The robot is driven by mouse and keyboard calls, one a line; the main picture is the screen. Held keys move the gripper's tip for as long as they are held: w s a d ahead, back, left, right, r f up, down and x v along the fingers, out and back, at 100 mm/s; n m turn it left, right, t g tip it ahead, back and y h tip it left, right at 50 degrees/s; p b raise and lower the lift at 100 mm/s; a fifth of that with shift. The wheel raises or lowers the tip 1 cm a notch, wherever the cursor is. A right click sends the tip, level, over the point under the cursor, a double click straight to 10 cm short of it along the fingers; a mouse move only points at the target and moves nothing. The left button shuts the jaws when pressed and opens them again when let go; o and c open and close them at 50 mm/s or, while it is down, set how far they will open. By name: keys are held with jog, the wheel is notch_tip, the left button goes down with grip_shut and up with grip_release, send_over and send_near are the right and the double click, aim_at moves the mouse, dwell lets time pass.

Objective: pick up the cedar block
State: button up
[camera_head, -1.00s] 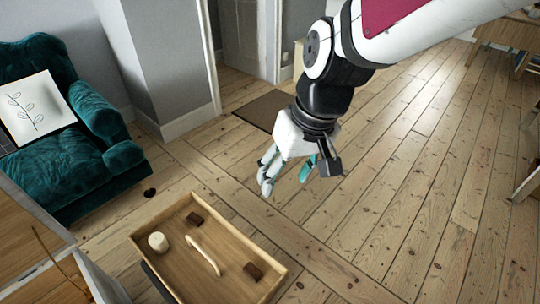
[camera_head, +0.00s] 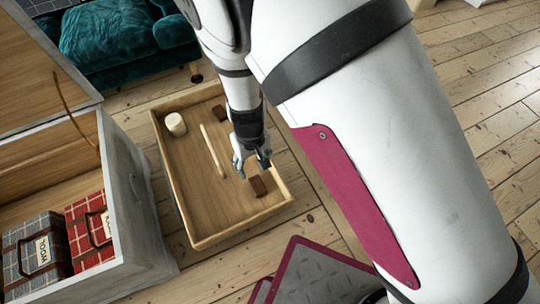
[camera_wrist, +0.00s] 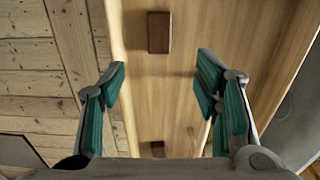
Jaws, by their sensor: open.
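Two dark red-brown blocks lie in a shallow wooden tray (camera_head: 172,186); I cannot tell which is cedar, or whether both are. The nearer block (camera_head: 258,187) lies by the tray's right side, and the other (camera_head: 220,113) near its far end. My gripper (camera_head: 251,166) hangs over the tray beside the nearer block in the head view. In the wrist view my gripper (camera_wrist: 160,68) has its teal-padded fingers spread and empty. One block (camera_wrist: 158,32) shows beyond the fingertips, and another (camera_wrist: 157,148) shows low between the fingers, partly cut off.
A cream cylinder (camera_head: 175,124) and a pale stick (camera_head: 212,150) share the tray. A grey chest (camera_head: 138,205) holding plaid wool bundles (camera_head: 90,222) stands left. A teal armchair (camera_head: 120,40) is behind. Floorboards lie right of the tray.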

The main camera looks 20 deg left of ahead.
aim_at(257, 184)
notch_tip(257, 184, down, 14)
jog(key=b, duration=0.5)
jog(key=shift+d+r, duration=0.15)
jog(key=shift+r, duration=0.05)
jog(key=c, duration=1)
